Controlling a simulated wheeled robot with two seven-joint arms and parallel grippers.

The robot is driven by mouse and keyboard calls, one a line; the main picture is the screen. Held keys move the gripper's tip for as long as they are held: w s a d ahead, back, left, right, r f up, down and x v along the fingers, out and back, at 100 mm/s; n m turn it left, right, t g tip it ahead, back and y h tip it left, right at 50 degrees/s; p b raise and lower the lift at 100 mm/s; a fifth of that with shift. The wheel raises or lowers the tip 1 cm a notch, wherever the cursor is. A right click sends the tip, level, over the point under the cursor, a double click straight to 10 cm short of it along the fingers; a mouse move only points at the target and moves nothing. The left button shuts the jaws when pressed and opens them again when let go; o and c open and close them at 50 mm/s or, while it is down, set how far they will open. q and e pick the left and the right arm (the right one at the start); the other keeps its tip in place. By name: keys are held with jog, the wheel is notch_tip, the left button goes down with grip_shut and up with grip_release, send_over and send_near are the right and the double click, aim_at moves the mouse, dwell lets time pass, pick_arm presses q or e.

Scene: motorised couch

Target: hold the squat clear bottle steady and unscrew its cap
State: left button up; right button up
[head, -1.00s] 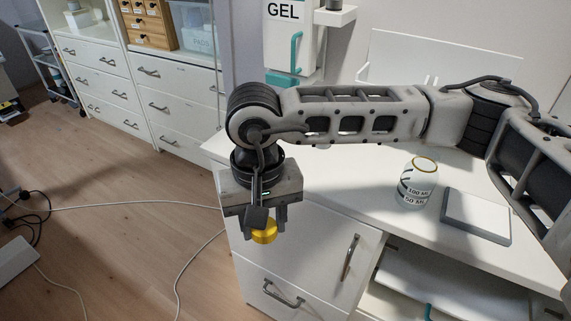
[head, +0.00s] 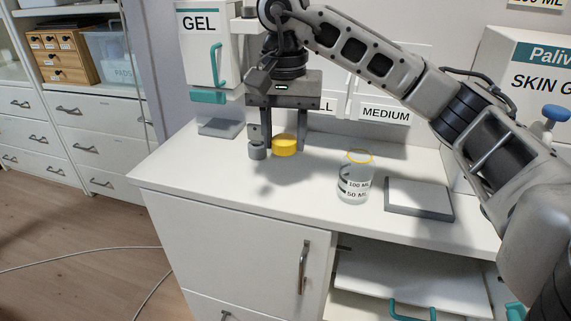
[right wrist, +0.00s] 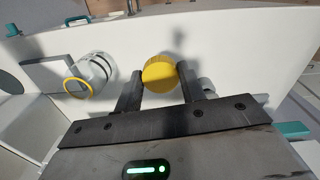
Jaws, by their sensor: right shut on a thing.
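The squat clear bottle (head: 355,183) stands upright on the white counter, marked 100 ML and 50 ML. Its top is open with a yellow ring at the rim. It also shows in the right wrist view (right wrist: 93,70). My right gripper (head: 282,133) points down over the counter, left of the bottle and apart from it. It is shut on the yellow cap (head: 285,146), which sits between the two fingers in the right wrist view (right wrist: 160,74). I cannot tell whether the cap touches the counter. My left gripper is in neither view.
A small grey cylinder (head: 257,151) stands close beside the cap. A flat grey-edged pad (head: 418,198) lies right of the bottle. A GEL dispenser (head: 207,50) is at the back left. The counter's front left (head: 200,170) is clear.

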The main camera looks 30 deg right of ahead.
send_over(286, 176)
jog(key=f, duration=0.5)
jog(key=shift+s+a, duration=0.15)
jog(key=shift+a, duration=0.05)
jog(key=f, duration=0.3)
jog(key=shift+w+d+f, duration=0.1)
jog(key=shift+w+d, duration=0.1)
jog(key=shift+w, duration=0.05)
jog(key=shift+f, duration=0.3)
jog(key=shift+f, duration=0.2)
jog(key=o, duration=1.1)
